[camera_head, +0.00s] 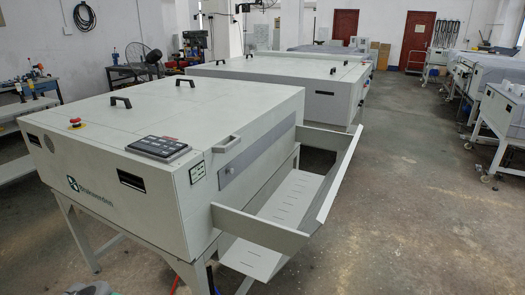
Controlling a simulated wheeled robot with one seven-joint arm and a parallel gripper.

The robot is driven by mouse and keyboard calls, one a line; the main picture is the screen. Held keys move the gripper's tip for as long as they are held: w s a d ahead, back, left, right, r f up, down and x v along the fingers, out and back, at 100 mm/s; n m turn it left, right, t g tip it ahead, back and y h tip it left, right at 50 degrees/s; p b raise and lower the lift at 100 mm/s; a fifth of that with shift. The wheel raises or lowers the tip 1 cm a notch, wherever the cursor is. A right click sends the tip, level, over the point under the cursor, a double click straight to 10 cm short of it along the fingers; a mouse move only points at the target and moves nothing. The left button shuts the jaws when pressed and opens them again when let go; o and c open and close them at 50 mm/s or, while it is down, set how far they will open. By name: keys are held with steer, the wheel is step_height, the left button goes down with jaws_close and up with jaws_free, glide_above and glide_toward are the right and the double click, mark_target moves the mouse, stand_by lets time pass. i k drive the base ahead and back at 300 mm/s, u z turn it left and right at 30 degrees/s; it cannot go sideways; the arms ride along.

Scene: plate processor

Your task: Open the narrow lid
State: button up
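The plate processor (150,150) is a large light-grey box on legs in the left half of the head view. A narrow strip of its top (255,122) runs along the right edge, above a darker grey side panel (250,160), and seems to be the narrow lid. It looks flush and closed. A grey bar handle (226,145) sits near its front end, beside the black control panel (155,148). Two black handles stand on the wider top, a front one (120,101) and a rear one (185,82). My gripper is not in view.
A white slotted tray (298,200) with raised side walls juts out from the machine's right side. A red emergency button (76,123) stands on the top's front left. A second similar machine (290,80) is behind. The concrete floor (430,190) at right is clear.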

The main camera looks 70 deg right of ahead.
mark_target(206, 127)
steer(key=k, duration=0.35)
steer(key=z, duration=0.75)
